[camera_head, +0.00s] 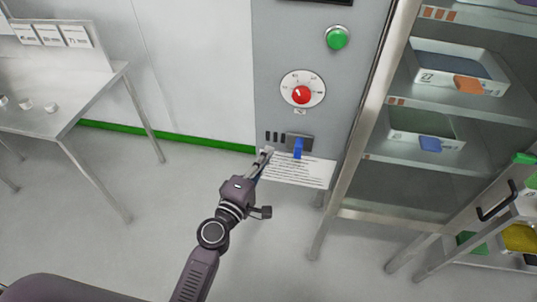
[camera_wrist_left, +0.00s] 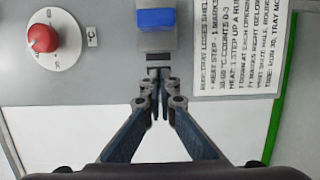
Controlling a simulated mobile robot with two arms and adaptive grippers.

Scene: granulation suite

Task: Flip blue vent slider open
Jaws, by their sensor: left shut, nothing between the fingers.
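The blue vent slider (camera_head: 298,148) sits on a grey mount (camera_head: 309,142) low on the grey control panel, below the red knob. It also shows in the left wrist view (camera_wrist_left: 155,19), at the top middle. My left gripper (camera_head: 268,152) is just left of the slider in the head view. In the left wrist view its fingertips (camera_wrist_left: 159,74) are together, with nothing between them, at the edge of the grey mount. They are apart from the blue part; whether they touch the mount I cannot tell. My right gripper is not in view.
The panel carries a red knob (camera_head: 301,95) on a white dial, a green button (camera_head: 337,38) and a printed sheet (camera_head: 300,171). A metal shelf rack with trays (camera_head: 455,90) stands at right. A table (camera_head: 62,92) stands at left. The floor between is clear.

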